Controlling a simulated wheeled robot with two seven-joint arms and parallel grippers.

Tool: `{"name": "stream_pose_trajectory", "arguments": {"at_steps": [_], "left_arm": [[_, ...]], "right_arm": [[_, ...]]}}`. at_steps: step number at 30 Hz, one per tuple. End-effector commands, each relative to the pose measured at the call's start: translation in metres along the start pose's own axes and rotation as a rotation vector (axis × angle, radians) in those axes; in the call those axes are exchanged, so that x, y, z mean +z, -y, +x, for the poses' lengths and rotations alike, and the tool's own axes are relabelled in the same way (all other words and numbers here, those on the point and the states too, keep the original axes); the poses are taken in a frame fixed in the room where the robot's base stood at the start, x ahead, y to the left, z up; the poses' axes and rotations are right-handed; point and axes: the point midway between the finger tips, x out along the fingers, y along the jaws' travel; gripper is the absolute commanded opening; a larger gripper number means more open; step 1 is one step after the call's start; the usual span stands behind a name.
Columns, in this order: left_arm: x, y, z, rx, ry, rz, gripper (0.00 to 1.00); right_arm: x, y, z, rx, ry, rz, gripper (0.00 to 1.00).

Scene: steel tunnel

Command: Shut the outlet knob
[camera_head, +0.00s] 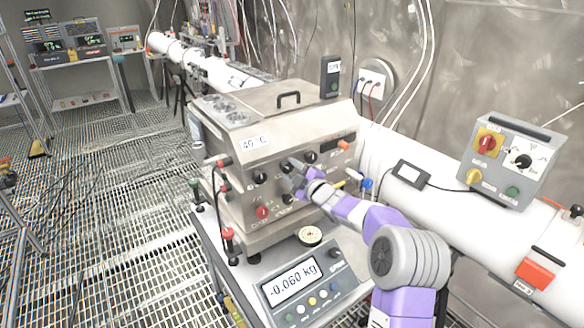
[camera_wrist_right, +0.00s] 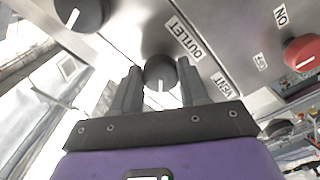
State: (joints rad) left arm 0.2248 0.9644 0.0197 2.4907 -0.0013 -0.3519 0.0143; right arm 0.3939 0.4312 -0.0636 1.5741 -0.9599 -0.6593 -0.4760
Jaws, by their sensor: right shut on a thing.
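The outlet knob (camera_wrist_right: 160,72) is round and black with a white pointer line. In the wrist view it sits between the two fingers of my right gripper (camera_wrist_right: 160,88), which is shut on it. The knob's pointer line points toward the bottom of that view. The labels OUTLET (camera_wrist_right: 184,39) and VENT (camera_wrist_right: 223,83) are beside it on the steel panel. In the head view my right gripper (camera_head: 294,180) is at the front of the steel machine (camera_head: 262,150), and its fingers partly cover the panel there. My left gripper is not in view.
Another black knob (camera_wrist_right: 82,14) and a red knob (camera_wrist_right: 302,52) marked ON are nearby on the panel. A scale (camera_head: 305,285) reading -0.060 kg stands below the machine. A white pipe (camera_head: 450,215) with a switch box (camera_head: 511,160) runs along the right.

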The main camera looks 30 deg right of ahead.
Motion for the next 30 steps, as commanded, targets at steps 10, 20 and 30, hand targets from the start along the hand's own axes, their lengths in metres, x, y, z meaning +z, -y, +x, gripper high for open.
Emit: {"name": "stream_pose_trajectory", "arguments": {"at_steps": [10, 20, 30], "left_arm": [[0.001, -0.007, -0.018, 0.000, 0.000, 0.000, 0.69], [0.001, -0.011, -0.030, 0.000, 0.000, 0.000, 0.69], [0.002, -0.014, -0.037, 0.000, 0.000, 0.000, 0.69]], "right_arm": [[0.000, 0.000, 0.000, -0.001, 0.002, 0.331, 0.13], [-0.001, 0.002, 0.000, -0.001, 0.002, 0.605, 0.13], [-0.001, 0.003, 0.000, -0.001, 0.002, 0.768, 0.13]]}}
